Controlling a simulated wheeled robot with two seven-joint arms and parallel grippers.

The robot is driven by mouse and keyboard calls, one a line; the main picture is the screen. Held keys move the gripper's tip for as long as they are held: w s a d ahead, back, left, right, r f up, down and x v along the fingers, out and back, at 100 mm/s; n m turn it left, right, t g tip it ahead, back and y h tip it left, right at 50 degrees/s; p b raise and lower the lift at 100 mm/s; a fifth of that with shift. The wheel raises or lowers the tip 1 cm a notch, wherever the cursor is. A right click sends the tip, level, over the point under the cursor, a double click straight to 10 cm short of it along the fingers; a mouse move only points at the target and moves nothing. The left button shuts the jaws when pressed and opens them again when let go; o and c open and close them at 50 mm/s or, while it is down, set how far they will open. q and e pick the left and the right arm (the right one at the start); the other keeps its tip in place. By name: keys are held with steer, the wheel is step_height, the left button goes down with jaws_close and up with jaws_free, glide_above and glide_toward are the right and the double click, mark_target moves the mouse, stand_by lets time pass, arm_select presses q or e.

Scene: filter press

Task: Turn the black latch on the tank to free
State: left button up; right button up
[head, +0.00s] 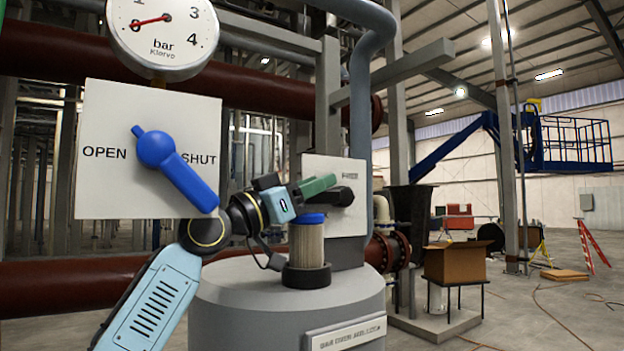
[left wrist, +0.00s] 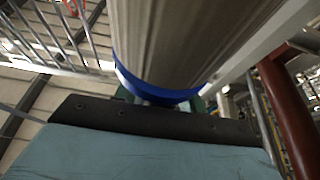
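The black latch (head: 342,197) is mounted on a white plate (head: 330,168) above the grey tank (head: 250,300). Its right end shows; its left part is hidden behind my gripper. My left gripper (head: 320,185), with green fingers, is level with the latch and overlaps its left side in the head view. I cannot tell whether it touches the latch, or how far its fingers are apart. A pale ribbed filter (head: 308,245) with a blue cap (head: 307,218) stands upright in a black collar on the tank, just below the gripper. The filter (left wrist: 165,45) fills the upper left wrist view. My right gripper is out of view.
A blue lever (head: 178,170) on a white OPEN/SHUT board (head: 110,195) points down right beside my forearm. A pressure gauge (head: 163,35) is above it. A cardboard box (head: 454,263) stands on a small table to the right, with open floor beyond.

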arm_select(q)
jaws_close()
stand_by(0.3)
steer(key=shift+r+g+y, duration=0.3)
steer(key=shift+r+y, duration=0.1)
steer(key=shift+r, duration=0.05)
steer(key=shift+w+d+r+g+y, duration=0.2)
steer(key=shift+r+g+y, duration=0.25)
steer(key=shift+y, duration=0.35)
